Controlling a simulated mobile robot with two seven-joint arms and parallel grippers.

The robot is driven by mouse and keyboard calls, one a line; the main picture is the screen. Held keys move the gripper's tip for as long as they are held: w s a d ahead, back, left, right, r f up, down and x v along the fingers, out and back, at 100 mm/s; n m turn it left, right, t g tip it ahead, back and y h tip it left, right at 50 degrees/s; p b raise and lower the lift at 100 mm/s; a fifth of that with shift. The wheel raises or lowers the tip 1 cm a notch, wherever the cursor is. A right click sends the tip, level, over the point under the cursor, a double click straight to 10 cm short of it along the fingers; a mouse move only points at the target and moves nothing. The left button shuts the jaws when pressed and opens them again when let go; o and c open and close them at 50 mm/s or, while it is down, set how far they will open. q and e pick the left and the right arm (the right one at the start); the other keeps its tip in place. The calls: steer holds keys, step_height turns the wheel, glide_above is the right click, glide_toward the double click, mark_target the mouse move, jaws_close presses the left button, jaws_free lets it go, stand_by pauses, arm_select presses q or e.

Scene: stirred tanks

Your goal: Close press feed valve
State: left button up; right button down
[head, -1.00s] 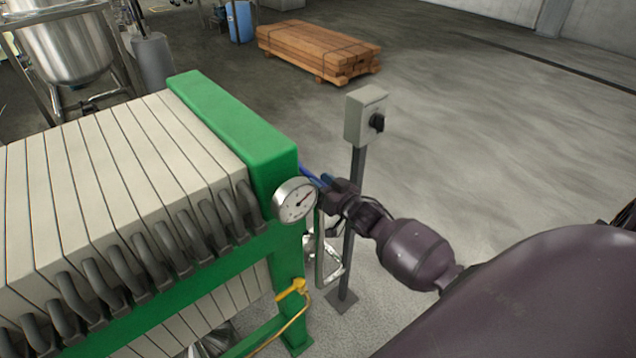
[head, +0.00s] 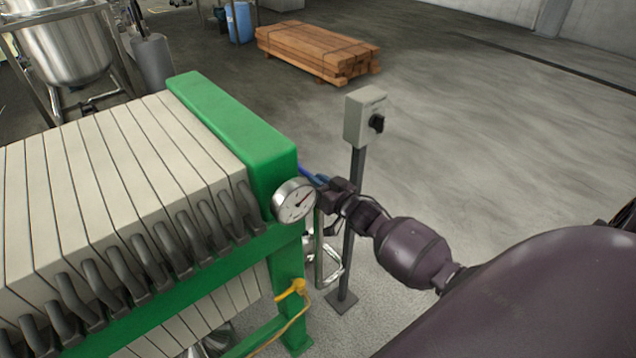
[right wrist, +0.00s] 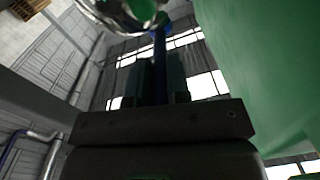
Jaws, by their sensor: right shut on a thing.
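The press feed valve shows as a blue lever (head: 306,170) sticking out past the end of the green press frame. Its body is mostly hidden behind the frame and the gauge. My right gripper (head: 324,182) is at the lever, just right of the round gauge. In the right wrist view the blue lever (right wrist: 160,62) runs between the two dark fingers (right wrist: 160,82), which are shut on it. The lever's exact angle to the pipe cannot be told. My left gripper is not in view.
The filter press's green end frame (head: 235,130) and dial gauge (head: 294,200) are close to my right gripper. A grey switch box (head: 362,118) on a post stands just behind my wrist. A yellow-handled fitting (head: 292,289) is below. Open floor lies to the right.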

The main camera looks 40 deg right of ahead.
steer(key=shift+d, duration=0.15)
steer(key=shift+w+d+f+n+y+b, duration=0.1)
steer(key=shift+d+n+y+b, duration=0.3)
steer(key=shift+n+y, duration=0.4)
arm_select(q)
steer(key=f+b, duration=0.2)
steer(key=b, duration=0.1)
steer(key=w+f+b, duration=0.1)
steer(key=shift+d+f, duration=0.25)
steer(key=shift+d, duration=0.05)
arm_select(e)
steer(key=d+n+g+y, duration=0.1)
steer(key=y, duration=0.1)
steer(key=w+d+n+g+y, duration=0.1)
steer(key=y, duration=0.1)
steer(key=d+n+g+y, duration=0.1)
steer(key=n+y, duration=0.1)
steer(key=shift+w+d+y, duration=0.15)
steer(key=shift+w+y, duration=0.1)
steer(key=shift+y, duration=0.15)
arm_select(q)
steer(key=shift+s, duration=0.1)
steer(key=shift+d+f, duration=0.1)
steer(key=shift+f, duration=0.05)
arm_select(e)
steer(key=c, duration=1.1)
jaws_free()
